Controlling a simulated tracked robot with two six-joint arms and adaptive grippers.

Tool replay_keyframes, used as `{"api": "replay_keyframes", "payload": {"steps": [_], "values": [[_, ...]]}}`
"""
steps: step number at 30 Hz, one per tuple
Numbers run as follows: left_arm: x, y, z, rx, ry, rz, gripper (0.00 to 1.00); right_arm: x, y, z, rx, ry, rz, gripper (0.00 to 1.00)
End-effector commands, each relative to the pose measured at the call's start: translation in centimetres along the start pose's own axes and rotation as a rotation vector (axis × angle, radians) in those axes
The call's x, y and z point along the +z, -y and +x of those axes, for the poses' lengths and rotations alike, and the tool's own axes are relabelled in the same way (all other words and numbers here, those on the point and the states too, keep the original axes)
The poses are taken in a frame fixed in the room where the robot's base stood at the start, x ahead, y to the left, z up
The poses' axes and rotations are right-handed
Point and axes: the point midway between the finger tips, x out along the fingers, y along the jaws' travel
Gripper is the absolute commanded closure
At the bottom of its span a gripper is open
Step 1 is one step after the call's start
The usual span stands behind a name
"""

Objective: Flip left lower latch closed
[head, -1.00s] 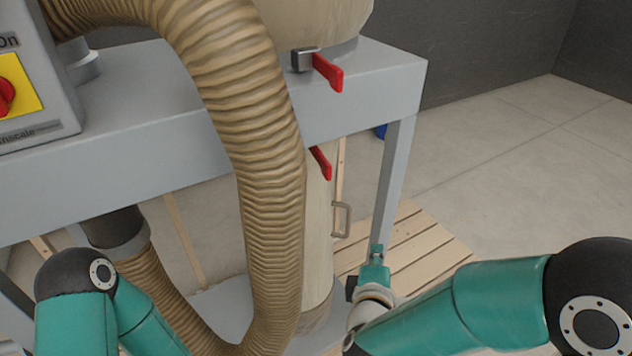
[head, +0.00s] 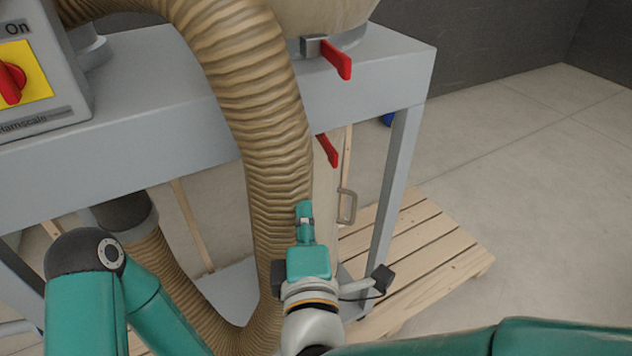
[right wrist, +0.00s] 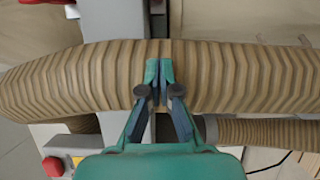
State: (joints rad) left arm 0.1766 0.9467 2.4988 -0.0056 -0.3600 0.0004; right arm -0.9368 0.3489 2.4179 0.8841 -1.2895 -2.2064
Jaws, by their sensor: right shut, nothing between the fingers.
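Two red latches show in the head view. The upper latch (head: 338,60) sits on a grey clamp at the frame top, and the lower latch (head: 327,150) hangs below the frame beam, partly behind the hose. I cannot tell which one is the left lower latch; the thick hose hides part of the machine. My right gripper (head: 305,208) is shut and empty in front of the ribbed hose (head: 258,110), below the lower latch. In the right wrist view its closed fingers (right wrist: 158,72) overlap the hose; contact is unclear. My left gripper is out of view.
The grey frame (head: 140,150) carries a control box (head: 40,75) with a red switch. A frame leg (head: 395,170) stands right of the latches. A wooden pallet (head: 425,240) lies on the floor behind. The floor at the right is clear.

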Motion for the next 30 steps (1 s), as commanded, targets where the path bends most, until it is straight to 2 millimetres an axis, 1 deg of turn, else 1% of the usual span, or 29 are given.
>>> {"api": "replay_keyframes", "payload": {"steps": [5,8,15,17,18,21,24,30], "values": [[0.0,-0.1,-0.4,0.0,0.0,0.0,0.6,0.1,0.0,1.8,-0.002,0.004,0.0,1.0],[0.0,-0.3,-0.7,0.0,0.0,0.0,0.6,0.1,-0.1,3.5,-0.002,0.005,0.0,1.0],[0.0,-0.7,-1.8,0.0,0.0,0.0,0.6,0.2,-0.1,8.5,-0.003,0.006,0.001,1.0],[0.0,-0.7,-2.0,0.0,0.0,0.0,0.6,0.1,-0.1,9.6,-0.002,0.004,0.0,1.0],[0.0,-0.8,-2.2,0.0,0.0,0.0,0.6,0.5,-0.1,10.2,-0.003,0.006,0.0,1.0],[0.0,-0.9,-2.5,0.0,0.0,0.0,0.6,2.2,-0.1,10.3,-0.002,0.005,0.0,1.0],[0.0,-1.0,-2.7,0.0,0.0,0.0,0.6,3.2,-0.1,10.6,-0.001,0.004,0.0,1.0],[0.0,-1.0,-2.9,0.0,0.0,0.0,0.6,4.0,0.0,10.7,-0.001,0.001,0.001,1.0]]}}
